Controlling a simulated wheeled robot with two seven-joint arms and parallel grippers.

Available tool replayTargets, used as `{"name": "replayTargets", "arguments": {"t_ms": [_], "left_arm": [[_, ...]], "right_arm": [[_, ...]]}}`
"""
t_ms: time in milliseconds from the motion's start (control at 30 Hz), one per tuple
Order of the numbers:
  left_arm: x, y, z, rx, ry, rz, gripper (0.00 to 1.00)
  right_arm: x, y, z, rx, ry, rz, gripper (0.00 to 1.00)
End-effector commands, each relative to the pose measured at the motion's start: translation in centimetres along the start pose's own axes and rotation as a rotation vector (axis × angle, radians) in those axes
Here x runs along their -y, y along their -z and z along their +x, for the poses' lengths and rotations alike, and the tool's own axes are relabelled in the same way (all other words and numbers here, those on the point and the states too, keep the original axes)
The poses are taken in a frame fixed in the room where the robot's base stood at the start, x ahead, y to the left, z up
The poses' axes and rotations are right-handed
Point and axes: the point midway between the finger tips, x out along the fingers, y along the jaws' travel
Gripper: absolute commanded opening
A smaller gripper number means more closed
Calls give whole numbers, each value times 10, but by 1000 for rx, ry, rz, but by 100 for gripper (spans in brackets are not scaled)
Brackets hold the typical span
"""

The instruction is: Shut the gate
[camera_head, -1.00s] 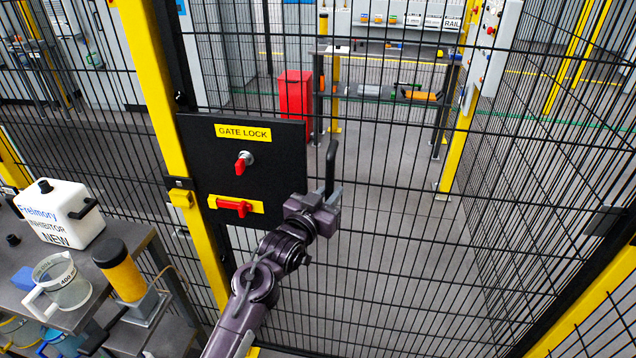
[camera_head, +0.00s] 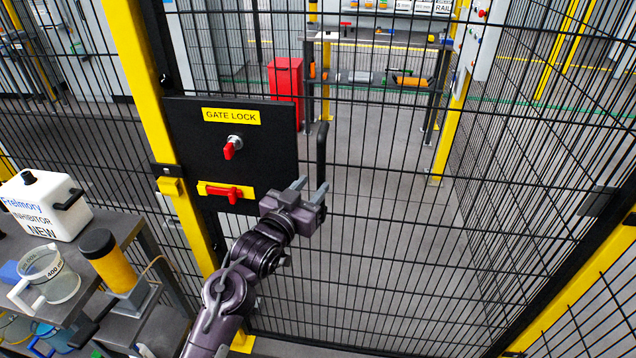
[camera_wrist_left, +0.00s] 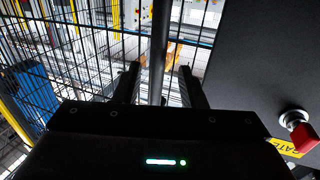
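The gate (camera_head: 400,230) is a black mesh panel. Its left edge stands close against the yellow post (camera_head: 150,90), and I see no clear gap there. Its black lock plate (camera_head: 275,150) carries a "GATE LOCK" label, a red knob (camera_head: 229,148) and a red bar latch (camera_head: 226,192). The black upright handle (camera_head: 321,150) is right of the plate. My left gripper (camera_head: 310,187) is open at the handle's lower end. In the left wrist view, the handle (camera_wrist_left: 158,50) shows between the spread fingers (camera_wrist_left: 158,88); I cannot tell whether they touch it. My right gripper is not in view.
A bench at the lower left holds a white inhibitor jug (camera_head: 42,205), a measuring jug (camera_head: 48,275) and a yellow-black cylinder (camera_head: 108,260). Beyond the mesh are a red bin (camera_head: 285,90) and a shelf table (camera_head: 380,42). A yellow-framed fence (camera_head: 580,300) stands at right.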

Motion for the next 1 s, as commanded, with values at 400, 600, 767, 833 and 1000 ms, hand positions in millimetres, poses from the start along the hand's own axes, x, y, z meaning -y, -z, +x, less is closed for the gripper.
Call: {"name": "replayTargets", "arguments": {"t_ms": [400, 600, 767, 833, 1000], "left_arm": [[0, 1, -27, -1, 0, 0, 37], [0, 1, -27, 0, 0, 0, 37], [1, -5, -26, 9, 1, -2, 37], [3, -22, -26, 37, 7, -8, 37], [12, -119, -30, 199, 37, -39, 37]], "right_arm": [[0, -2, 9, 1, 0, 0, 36], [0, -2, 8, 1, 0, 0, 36], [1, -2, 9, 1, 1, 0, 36], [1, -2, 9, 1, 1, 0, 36], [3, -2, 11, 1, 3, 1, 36]]}}
